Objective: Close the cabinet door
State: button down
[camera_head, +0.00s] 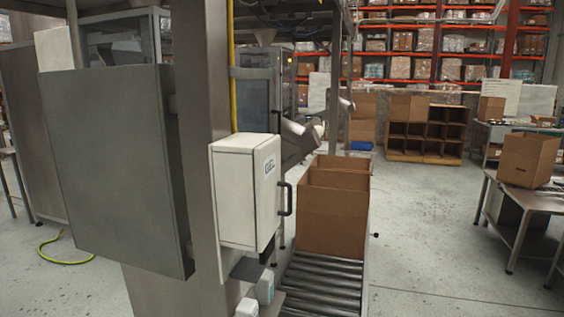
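A white cabinet (232,196) is mounted on a grey steel post, a little left of the picture's middle. Its door (267,187) faces right, with a dark label near the top and a black bar handle (286,199) on its right edge. The door looks flush or nearly flush with the cabinet body; I cannot tell whether a small gap is there. The inside of the cabinet does not show. My gripper is not in view.
A large grey box (105,160) stands out at the left. Open cardboard boxes (333,215) sit on a roller conveyor (325,283) right of the cabinet. A steel table (520,200) with a carton is at the far right. The floor between (430,240) is clear.

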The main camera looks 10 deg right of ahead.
aim_at(255, 111)
jog(key=u, duration=0.65)
jog(key=k, duration=0.15)
jog(key=z, duration=1.5)
jog(key=i, duration=1.8)
jog(key=u, duration=0.65)
